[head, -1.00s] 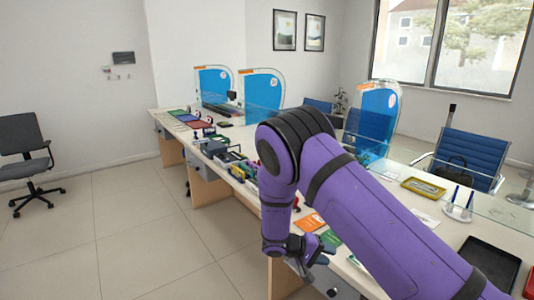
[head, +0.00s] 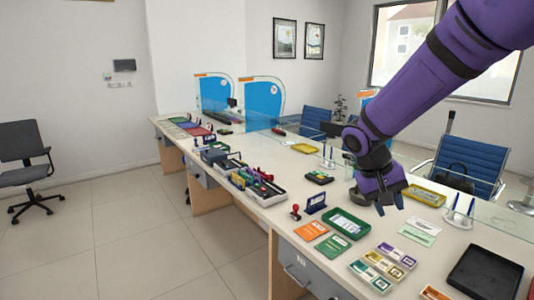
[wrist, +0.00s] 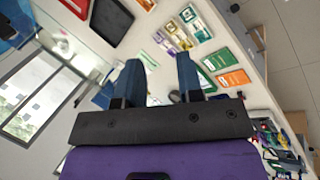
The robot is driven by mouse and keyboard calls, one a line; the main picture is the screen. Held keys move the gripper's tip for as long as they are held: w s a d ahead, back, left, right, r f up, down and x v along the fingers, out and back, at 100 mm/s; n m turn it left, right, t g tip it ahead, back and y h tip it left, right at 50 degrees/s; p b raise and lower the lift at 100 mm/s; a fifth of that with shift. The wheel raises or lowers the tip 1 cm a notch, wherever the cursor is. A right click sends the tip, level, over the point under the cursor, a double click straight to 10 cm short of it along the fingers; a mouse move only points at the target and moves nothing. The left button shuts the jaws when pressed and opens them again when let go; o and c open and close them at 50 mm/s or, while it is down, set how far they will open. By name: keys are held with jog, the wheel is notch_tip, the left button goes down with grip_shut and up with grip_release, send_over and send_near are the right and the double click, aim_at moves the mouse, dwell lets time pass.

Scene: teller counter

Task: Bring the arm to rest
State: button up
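My purple arm (head: 420,85) reaches in from the upper right in the head view, bent at the wrist. My gripper (head: 391,209) points down above the counter, between a green tray (head: 346,224) and a yellow tray (head: 427,196). In the wrist view, the two blue fingers of my gripper (wrist: 160,75) stand apart with nothing between them. It is open and empty.
The teller counter (head: 290,157) holds booklets, a red-handled stamp (head: 295,211), sorting boxes with coloured cards (head: 383,268), a pen stand (head: 460,214) and a black tray (head: 484,274). Glass panels stand along its far side.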

jog(key=s+d+r+t+y, duration=0.1)
jog(key=s+r+t, duration=0.1)
jog(key=s+r, duration=0.2)
jog(key=s+d+r+t+y, duration=0.1)
jog(key=s+r, duration=0.3)
jog(key=s, duration=0.7)
jog(key=s+d+r+n+t+y, duration=0.1)
jog(key=s+r+t+y, duration=0.2)
jog(key=s, duration=0.5)
jog(key=shift+r, duration=0.6)
jog(key=shift+o, duration=0.2)
jog(key=shift+w, duration=0.1)
